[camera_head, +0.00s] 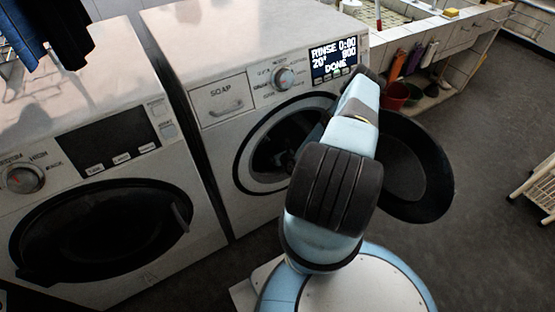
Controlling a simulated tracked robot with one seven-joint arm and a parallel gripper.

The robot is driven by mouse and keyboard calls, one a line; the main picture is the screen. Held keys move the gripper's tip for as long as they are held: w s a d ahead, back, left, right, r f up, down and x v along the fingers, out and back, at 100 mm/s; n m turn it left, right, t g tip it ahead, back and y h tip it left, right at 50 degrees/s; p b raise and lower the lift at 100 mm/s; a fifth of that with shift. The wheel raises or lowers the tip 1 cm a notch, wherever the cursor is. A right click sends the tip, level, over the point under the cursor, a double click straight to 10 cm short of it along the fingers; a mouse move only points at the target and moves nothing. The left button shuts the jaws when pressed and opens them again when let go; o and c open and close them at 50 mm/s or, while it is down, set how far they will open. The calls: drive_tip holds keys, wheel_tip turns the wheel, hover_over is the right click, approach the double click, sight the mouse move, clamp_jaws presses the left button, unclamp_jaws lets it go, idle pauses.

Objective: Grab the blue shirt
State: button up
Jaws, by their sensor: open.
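No garment is clearly identifiable as the blue shirt. Dark navy clothing (62,30) and a lighter blue cloth (14,28) hang at the top left, above the left machine. The right washing machine (225,125) has its round door (425,170) swung open to the right. Its drum opening (275,150) is dark, and I cannot make out what is inside. My arm rises in front of this machine, between the opening and the open door, and covers part of the opening. My gripper's fingers do not show; the arm hides that area.
The left machine (60,130) has its dark round door (105,230) shut. A tiled sink counter (420,25) stands behind, with buckets (395,95) below. A white rack (540,185) is at the right edge. Floor between is clear.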

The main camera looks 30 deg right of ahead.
drive_tip(key=shift+w+f, duration=0.15)
drive_tip(key=shift+w, duration=0.1)
drive_tip(key=shift+c, duration=0.2)
drive_tip(key=c, duration=1.3)
drive_tip(key=shift+o, duration=0.2)
